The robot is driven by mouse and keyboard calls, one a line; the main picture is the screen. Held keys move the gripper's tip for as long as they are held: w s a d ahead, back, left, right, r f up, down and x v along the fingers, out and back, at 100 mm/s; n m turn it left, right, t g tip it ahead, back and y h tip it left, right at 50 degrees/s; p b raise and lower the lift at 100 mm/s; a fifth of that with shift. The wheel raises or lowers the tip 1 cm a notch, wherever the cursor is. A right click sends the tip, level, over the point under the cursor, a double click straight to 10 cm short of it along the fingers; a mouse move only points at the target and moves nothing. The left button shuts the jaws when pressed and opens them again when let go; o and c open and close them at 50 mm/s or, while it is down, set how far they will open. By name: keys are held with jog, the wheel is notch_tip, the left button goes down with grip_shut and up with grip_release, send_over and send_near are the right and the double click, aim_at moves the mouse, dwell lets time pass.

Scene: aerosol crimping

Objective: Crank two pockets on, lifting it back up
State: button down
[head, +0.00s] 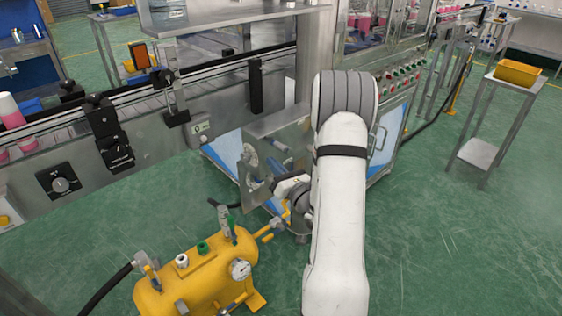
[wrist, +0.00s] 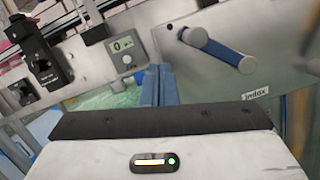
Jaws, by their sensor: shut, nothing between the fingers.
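The crank (wrist: 222,52) shows in the wrist view, with a grey end at its upper left and a blue grip slanting down to the right. It is in front of a steel plate (wrist: 283,75) with an "index" label. My gripper (wrist: 157,72) has its two blue fingers together and empty. In the picture they are left of and below the crank, apart from it. In the head view my arm reaches down in front of the machine; my fingertips are hard to make out there, and the crank cannot be told clearly.
A counter reading 0 (wrist: 122,46) is on the conveyor side, left of the plate. In the head view the conveyor (head: 150,105) runs along the left. A yellow tank (head: 205,275) with valves and a gauge stands low at centre left, close to my arm.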

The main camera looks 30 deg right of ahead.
jog(key=a+v, duration=0.1)
jog(key=v, duration=0.9)
jog(key=shift+s+a+r, duration=0.25)
jog(key=shift+a+r, duration=0.1)
jog(key=shift+a, duration=0.35)
jog(key=c, duration=2.2)
grip_release()
